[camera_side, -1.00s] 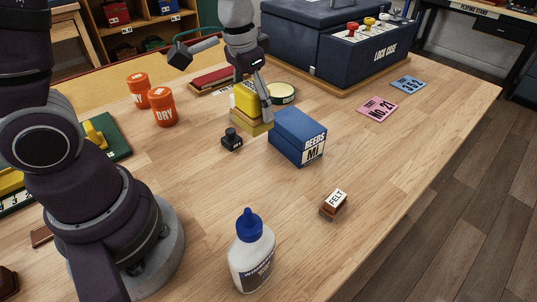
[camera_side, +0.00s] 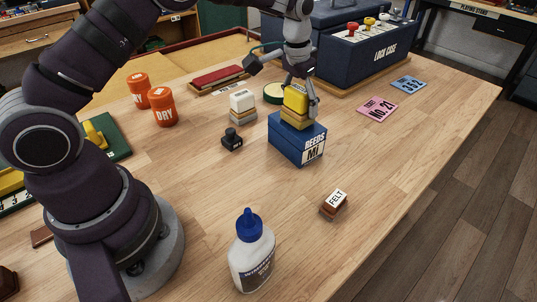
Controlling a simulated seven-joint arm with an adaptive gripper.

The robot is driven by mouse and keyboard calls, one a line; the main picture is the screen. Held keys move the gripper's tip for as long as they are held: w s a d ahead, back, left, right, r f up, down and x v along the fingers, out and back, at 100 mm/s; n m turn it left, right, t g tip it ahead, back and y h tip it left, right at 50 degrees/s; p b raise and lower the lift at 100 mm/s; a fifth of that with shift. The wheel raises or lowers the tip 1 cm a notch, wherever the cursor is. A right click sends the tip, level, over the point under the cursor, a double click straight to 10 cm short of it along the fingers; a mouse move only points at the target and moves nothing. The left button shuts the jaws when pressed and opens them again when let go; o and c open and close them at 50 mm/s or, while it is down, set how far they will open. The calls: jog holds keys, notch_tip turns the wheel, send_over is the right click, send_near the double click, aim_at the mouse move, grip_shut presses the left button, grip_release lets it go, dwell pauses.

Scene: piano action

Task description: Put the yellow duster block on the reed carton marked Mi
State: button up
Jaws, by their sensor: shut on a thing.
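The yellow duster block (camera_side: 296,99) has a yellow upper part and a tan lower part. It is upright at the top of the blue reed carton marked Mi (camera_side: 289,147), towards the carton's back. Its underside looks to be at the carton's top face; I cannot tell whether it rests there or is held just above. My gripper (camera_side: 300,90) is shut on the yellow duster block from above, with one finger showing at its right side. The other finger is mostly hidden.
A white block on a tan base (camera_side: 242,105) and a small black stamp-like piece (camera_side: 232,139) stand left of the carton. A round green-rimmed tin (camera_side: 273,94) is behind. Orange DRY jars (camera_side: 164,108), a glue bottle (camera_side: 251,255) and a FELT block (camera_side: 334,204) stand apart.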

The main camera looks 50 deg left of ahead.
aim_at(295, 91)
jog(key=shift+f, duration=0.1)
jog(key=o, duration=1.2)
jog(key=r, duration=0.4)
jog(key=s+r, duration=0.1)
jog(key=r, duration=0.7)
jog(key=shift+s, duration=0.35)
jog(key=s+r+t, duration=0.2)
jog(key=s+r, duration=0.3)
jog(key=s, duration=0.2)
jog(key=s+f+t, duration=0.1)
jog(key=s+f, duration=0.4)
jog(key=s, duration=0.7)
jog(key=shift+d+f+t, duration=0.25)
jog(key=shift+t, duration=0.15)
